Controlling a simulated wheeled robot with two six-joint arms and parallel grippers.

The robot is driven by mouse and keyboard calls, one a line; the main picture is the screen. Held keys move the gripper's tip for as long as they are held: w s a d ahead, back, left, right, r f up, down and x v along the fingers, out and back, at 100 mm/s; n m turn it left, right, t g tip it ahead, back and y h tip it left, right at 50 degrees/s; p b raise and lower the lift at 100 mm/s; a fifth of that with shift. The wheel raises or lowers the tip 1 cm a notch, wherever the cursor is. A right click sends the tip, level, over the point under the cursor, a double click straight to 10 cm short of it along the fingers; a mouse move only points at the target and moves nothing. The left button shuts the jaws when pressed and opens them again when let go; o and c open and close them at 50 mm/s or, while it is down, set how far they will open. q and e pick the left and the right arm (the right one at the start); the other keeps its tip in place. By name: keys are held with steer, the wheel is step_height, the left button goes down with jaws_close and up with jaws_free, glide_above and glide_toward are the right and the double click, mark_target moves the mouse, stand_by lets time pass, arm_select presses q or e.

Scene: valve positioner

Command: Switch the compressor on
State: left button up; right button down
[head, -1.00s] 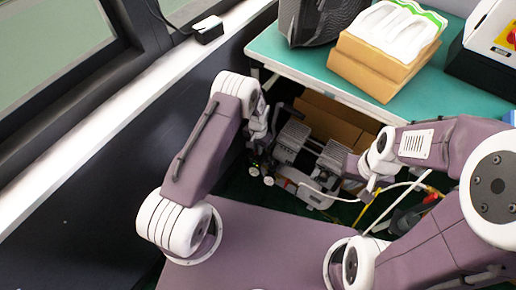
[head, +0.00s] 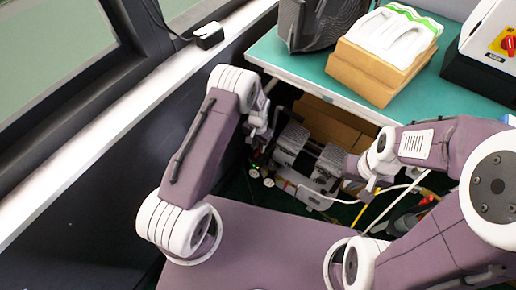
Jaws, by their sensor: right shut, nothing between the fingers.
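The compressor (head: 293,140) stands on the floor under the teal table, with grey ribbed blocks on top and a pale tank (head: 311,196) low at its front. Small round gauges (head: 268,182) show at its left side. My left gripper (head: 257,150) is at the compressor's left end, small and partly hidden, so its jaws are unclear. My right gripper (head: 364,189) is shut and empty at the compressor's right end, near a white hose. I cannot tell whether either gripper touches the compressor. I cannot make out its switch.
The teal table (head: 310,68) overhangs the compressor and bears a dark grey object (head: 318,22), brown boxes (head: 375,72) and a white machine with a red knob (head: 508,43). A brown carton (head: 335,122) is behind the compressor. White and yellow hoses run on the right. A dark wall (head: 75,190) bounds the left.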

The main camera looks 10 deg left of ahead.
mark_target(258, 152)
arm_select(q)
step_height(258, 152, up, 4)
steer(key=shift+r+p, duration=0.2)
steer(key=shift+p, duration=0.25)
